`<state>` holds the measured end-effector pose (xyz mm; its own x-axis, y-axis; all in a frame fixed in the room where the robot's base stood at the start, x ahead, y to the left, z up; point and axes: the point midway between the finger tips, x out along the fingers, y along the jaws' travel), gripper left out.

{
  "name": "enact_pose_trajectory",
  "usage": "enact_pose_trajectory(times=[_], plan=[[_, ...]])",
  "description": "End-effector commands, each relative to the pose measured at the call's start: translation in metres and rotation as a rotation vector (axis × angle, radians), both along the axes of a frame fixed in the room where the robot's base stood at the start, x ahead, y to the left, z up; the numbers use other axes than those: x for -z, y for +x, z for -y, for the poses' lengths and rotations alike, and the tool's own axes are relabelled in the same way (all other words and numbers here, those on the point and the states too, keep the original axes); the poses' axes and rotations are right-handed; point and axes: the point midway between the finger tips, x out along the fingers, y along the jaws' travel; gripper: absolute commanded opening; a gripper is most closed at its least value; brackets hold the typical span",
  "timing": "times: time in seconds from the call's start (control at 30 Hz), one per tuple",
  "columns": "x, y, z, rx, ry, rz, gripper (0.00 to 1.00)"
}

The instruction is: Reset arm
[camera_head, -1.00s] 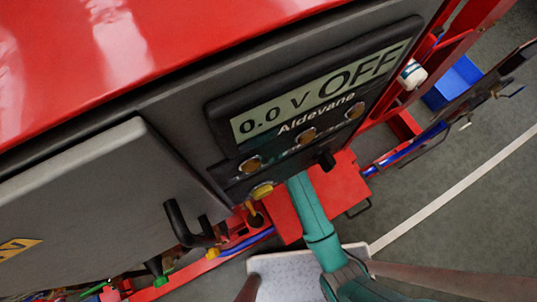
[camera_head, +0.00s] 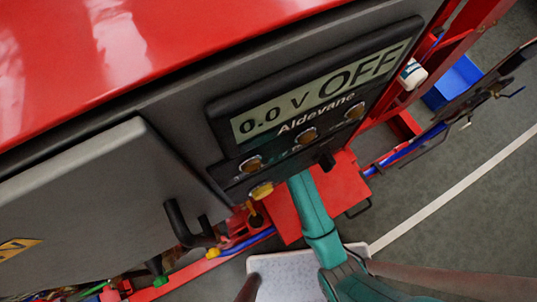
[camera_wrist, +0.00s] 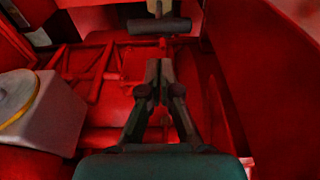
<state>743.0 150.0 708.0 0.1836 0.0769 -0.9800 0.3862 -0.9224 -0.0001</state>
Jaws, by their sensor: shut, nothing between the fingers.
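My gripper (camera_wrist: 159,72) shows in the wrist view with its two dark fingers together and nothing between them. It points into a red framed space, toward a dark crossbar (camera_wrist: 158,25) that appears apart from the fingertips. In the head view my teal arm reaches up to the lower edge of the grey control panel (camera_head: 230,180). My gripper is hidden there, behind or below the panel. The panel's display (camera_head: 315,95) reads "0.0 V OFF", with the name Aldevane and several round knobs or buttons below it.
A grey door with a black handle (camera_head: 185,225) stands left of the panel under a red hood (camera_head: 150,50). Red frame parts and a blue bin (camera_head: 452,82) are at right. A grey block with a yellow ring (camera_wrist: 40,110) sits left of my gripper. Open floor lies lower right.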

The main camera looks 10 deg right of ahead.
Motion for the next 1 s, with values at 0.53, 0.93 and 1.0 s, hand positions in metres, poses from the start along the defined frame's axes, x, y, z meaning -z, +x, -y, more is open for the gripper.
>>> enact_pose_trajectory(times=[0.53,0.93,1.0], plan=[[-0.012,-0.001,0.000,0.000,0.000,-0.001,0.00],[0.000,-0.010,0.009,0.015,0.009,0.027,0.00],[0.010,-0.019,0.017,0.028,0.020,0.059,0.00]])
